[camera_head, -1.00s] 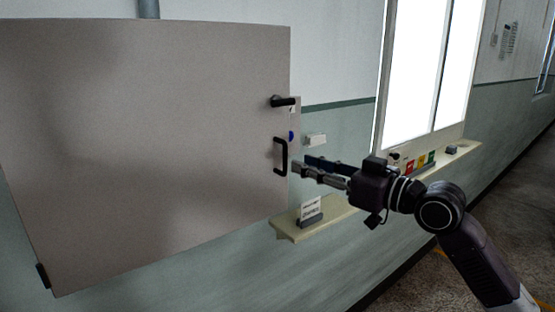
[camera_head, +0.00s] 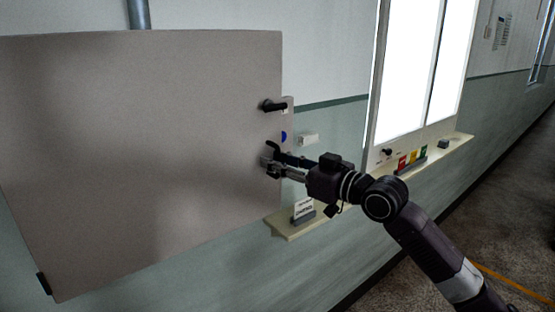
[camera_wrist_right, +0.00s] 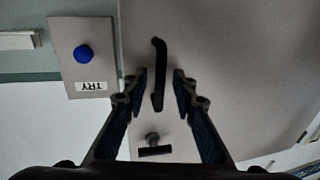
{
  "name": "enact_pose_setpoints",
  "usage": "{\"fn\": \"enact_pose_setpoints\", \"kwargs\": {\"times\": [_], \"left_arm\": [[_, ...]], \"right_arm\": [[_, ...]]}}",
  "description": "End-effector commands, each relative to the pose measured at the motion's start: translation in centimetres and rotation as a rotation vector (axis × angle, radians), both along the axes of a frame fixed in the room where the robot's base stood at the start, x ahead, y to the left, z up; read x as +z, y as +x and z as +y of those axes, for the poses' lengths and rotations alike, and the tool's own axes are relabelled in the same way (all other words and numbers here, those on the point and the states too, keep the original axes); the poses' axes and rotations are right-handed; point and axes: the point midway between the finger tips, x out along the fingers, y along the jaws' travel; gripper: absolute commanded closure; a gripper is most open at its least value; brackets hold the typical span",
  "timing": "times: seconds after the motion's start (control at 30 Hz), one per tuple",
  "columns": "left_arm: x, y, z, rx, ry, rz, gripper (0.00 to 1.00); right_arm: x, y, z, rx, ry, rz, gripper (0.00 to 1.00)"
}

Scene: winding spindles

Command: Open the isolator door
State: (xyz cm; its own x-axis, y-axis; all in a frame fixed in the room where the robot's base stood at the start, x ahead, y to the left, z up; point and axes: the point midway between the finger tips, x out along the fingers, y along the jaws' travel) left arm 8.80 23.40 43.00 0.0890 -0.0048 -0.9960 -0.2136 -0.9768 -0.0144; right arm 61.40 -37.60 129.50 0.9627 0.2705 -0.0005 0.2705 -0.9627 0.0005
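The isolator door (camera_head: 140,150) is a large grey panel on the left of the head view; it looks shut against its box. A black pull handle (camera_head: 273,147) stands upright near its right edge. A black lever (camera_head: 274,106) lies level above it. My right gripper (camera_head: 270,165) is at the pull handle, partly covering it. In the right wrist view the gripper (camera_wrist_right: 160,90) is open, with the pull handle (camera_wrist_right: 158,72) between its fingers and a gap on both sides. The lever (camera_wrist_right: 155,148) also shows there. My left gripper is not in view.
A plate with a blue button (camera_wrist_right: 83,54) and a "TRY" label sits beside the door edge. A ledge (camera_head: 290,228) with a small sign (camera_head: 303,209) is below my right gripper. The floor is clear at right.

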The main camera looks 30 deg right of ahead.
Motion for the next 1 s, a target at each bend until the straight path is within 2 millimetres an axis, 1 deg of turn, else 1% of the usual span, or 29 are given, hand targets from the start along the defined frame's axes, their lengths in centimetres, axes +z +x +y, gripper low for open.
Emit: {"fn": "enact_pose_setpoints", "kwargs": {"times": [0.17,0.3,0.4,0.83,1.0], "left_arm": [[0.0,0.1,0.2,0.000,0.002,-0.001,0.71],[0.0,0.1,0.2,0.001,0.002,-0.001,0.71],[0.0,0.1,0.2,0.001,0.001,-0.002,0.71],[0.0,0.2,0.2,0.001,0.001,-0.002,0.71],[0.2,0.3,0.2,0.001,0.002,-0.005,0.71]], "right_arm": [[0.0,0.0,0.0,0.000,0.000,0.000,0.76],[0.0,0.0,0.0,0.000,0.000,0.000,0.91],[0.0,0.0,0.0,0.000,0.000,0.000,1.00],[0.0,0.0,0.1,0.002,0.000,0.000,1.00],[0.0,-0.3,1.1,0.020,0.000,0.001,1.00]]}}
